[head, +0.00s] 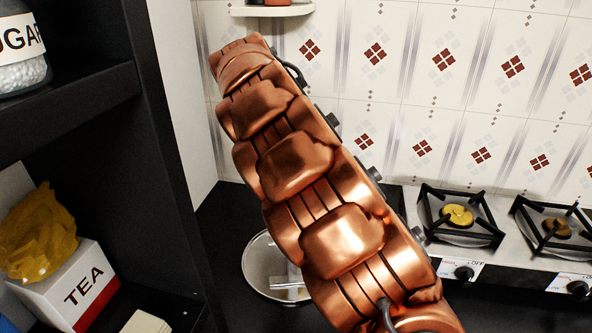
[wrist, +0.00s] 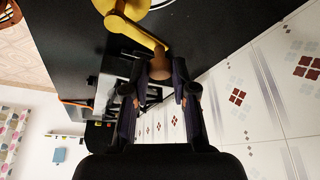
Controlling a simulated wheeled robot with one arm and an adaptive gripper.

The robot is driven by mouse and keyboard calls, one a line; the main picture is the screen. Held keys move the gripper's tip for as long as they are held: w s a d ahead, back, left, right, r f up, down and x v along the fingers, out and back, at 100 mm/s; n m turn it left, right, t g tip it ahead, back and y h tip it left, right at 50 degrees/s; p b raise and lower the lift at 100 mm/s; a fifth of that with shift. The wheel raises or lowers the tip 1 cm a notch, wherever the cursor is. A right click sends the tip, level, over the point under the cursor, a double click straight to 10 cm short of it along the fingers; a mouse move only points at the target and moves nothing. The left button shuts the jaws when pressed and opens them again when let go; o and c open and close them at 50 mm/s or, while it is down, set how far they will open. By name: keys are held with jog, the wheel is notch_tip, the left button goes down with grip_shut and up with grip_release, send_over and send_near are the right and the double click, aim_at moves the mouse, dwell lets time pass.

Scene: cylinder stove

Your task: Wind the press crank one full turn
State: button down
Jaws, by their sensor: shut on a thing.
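In the wrist view, a yellow press crank (wrist: 141,32) reaches in from the top, with a yellow round part at its upper end. Its brown knob (wrist: 160,68) sits at the lower end of the crank arm. My gripper (wrist: 159,88) has its two dark fingers closed on either side of this knob. In the head view, my copper-coloured arm covers the middle, and neither the crank nor my gripper can be seen.
A round pale dish (head: 258,272) shows partly behind my arm on the dark counter. A stove with burners (head: 459,216) stands at the right against a tiled wall (head: 480,90). Dark shelves at the left hold a sugar jar (head: 20,72) and a tea box (head: 75,290).

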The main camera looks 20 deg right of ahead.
jog(key=shift+f, duration=0.1)
dwell(0.3)
jog(key=c, duration=0.9)
grip_release()
jog(key=shift+c, duration=0.2)
jog(key=v, duration=0.7)
jog(key=shift+r, duration=0.3)
